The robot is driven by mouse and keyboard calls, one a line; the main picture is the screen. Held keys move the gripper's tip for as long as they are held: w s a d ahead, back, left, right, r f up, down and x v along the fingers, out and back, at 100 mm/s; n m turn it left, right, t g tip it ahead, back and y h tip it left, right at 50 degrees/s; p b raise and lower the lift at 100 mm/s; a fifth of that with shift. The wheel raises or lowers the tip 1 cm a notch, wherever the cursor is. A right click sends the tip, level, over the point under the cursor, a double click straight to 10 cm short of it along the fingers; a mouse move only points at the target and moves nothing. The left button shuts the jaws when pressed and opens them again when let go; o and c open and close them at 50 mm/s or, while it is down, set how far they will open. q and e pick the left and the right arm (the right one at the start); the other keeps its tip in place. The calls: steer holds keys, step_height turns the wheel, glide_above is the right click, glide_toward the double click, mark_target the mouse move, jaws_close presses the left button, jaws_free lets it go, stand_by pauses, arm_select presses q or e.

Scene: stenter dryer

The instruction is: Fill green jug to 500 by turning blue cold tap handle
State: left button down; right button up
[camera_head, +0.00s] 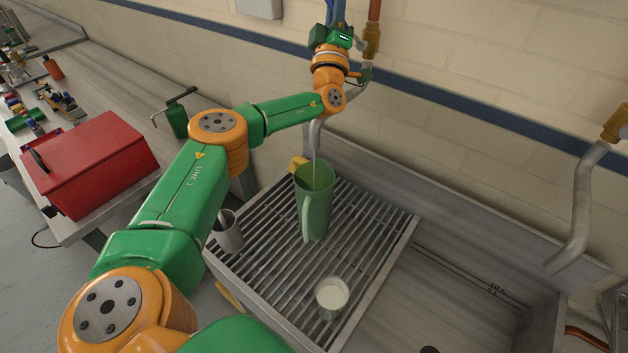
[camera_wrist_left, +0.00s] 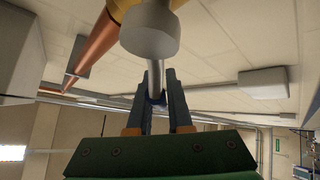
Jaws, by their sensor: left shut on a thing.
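The green jug (camera_head: 314,203) stands upright on the slatted drain rack (camera_head: 384,240), under the metal spout (camera_head: 316,138). A thin pale stream runs from the spout into the jug's mouth. The water level and any scale marks cannot be read. My left gripper (camera_head: 346,38) is up at the tap by the wall. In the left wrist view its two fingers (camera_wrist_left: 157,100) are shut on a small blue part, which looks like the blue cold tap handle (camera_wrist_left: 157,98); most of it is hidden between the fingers. My right gripper is not in view.
The sink basin (camera_head: 450,300) lies to the right, with a second spout (camera_head: 578,215). A red toolbox (camera_head: 88,165) and a green oil can (camera_head: 177,118) are on the left bench.

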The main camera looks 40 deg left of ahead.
arm_select(q)
steer(key=f+n+g, duration=0.1)
steer(key=n, duration=0.1)
steer(key=a+f+n+g+y, duration=0.1)
steer(key=n+g, duration=0.1)
steer(key=a+n+g+y, duration=0.1)
steer(key=n, duration=0.1)
steer(key=shift+f, duration=0.4)
steer(key=f+n+g, duration=0.1)
steer(key=n+g, duration=0.1)
steer(key=a+f+n+g, duration=0.1)
steer(key=f+n, duration=0.1)
steer(key=shift+a+f+g, duration=0.1)
steer(key=shift+f+g, duration=0.1)
steer(key=shift+g, duration=0.2)
steer(key=shift+f, duration=0.1)
steer(key=shift+f+n+g+h, duration=0.3)
steer(key=shift+f+n+g, duration=0.15)
steer(key=shift+n, duration=0.15)
steer(key=c, duration=0.8)
jaws_free()
steer(key=shift+a, duration=0.1)
steer(key=shift+c, duration=0.2)
steer(key=shift+t, duration=0.25)
steer(key=r+v, duration=0.1)
steer(key=v, duration=0.6)
steer(key=shift+f, duration=0.4)
